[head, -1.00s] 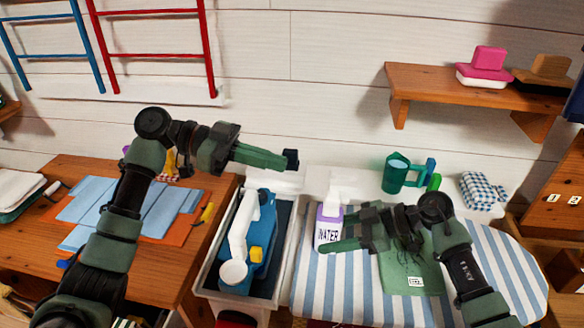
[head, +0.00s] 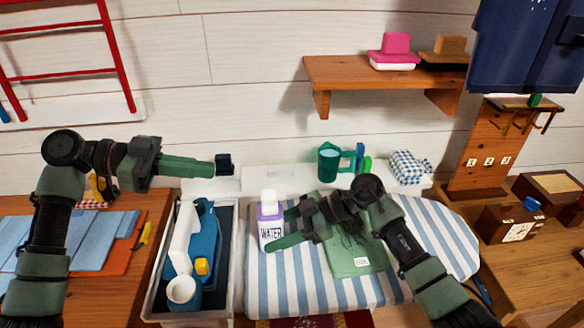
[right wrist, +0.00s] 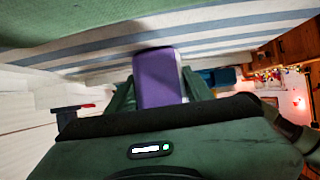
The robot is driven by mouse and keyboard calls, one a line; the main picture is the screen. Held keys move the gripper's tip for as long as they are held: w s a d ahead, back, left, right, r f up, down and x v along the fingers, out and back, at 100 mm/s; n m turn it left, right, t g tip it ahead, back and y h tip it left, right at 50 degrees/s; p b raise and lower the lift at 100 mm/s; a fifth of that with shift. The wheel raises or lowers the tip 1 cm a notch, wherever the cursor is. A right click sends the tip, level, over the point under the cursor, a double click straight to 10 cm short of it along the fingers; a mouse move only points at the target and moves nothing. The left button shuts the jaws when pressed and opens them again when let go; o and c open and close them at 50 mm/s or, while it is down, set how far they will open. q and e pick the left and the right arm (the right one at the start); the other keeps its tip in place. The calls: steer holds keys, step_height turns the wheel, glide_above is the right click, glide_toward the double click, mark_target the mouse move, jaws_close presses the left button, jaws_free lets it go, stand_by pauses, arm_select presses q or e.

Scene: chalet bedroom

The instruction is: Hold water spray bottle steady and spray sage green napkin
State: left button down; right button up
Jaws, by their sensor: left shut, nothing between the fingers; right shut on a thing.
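The water spray bottle (head: 270,228), white and lilac with a WATER label, stands upright at the left end of the striped ironing board (head: 441,245). My right gripper (head: 283,226) is shut on the bottle from the right. In the right wrist view the bottle's purple side (right wrist: 159,78) sits between the fingers (right wrist: 158,95). The sage green napkin (head: 352,257) lies on the board to the right of the bottle, partly hidden by my right arm. My left gripper (head: 213,168) is shut and empty, raised left of the bottle above the back of the bin.
A white bin (head: 152,292) holding a blue and white iron-like appliance (head: 207,240) stands left of the board. A green mug (head: 328,162) and a checked cloth (head: 409,166) lie behind the board. A wall shelf (head: 345,72) hangs above.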

steer(key=shift+f, duration=0.1)
stand_by(0.3)
steer(key=o, duration=1.1)
steer(key=shift+w, duration=0.1)
steer(key=shift+c, duration=0.2)
steer(key=shift+d, duration=0.15)
steer(key=v, duration=1.2)
steer(key=shift+f, duration=0.1)
